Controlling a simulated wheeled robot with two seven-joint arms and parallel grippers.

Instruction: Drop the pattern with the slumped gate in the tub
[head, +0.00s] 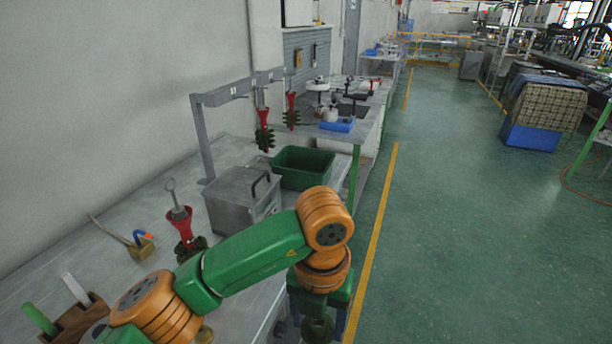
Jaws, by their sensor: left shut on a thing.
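My left gripper (318,300) is low at the bottom centre, beside the table's right edge, with my arm bent over the table. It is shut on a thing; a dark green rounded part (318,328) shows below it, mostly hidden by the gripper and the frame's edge. The dark green tub (318,178) stands open on the table beyond my arm; its floor is not clear. Two red and dark green patterns hang from the grey rack, one on the left (263,130) and one farther back (291,112). Another pattern (181,224) is upright on the table. I cannot tell which gate is slumped.
A grey metal box (232,204) with a black handle stands between the upright pattern and the tub. A brass-coloured block (141,248) and a wooden holder (80,322) with handles are at left. A blue tray (337,125) lies farther back.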

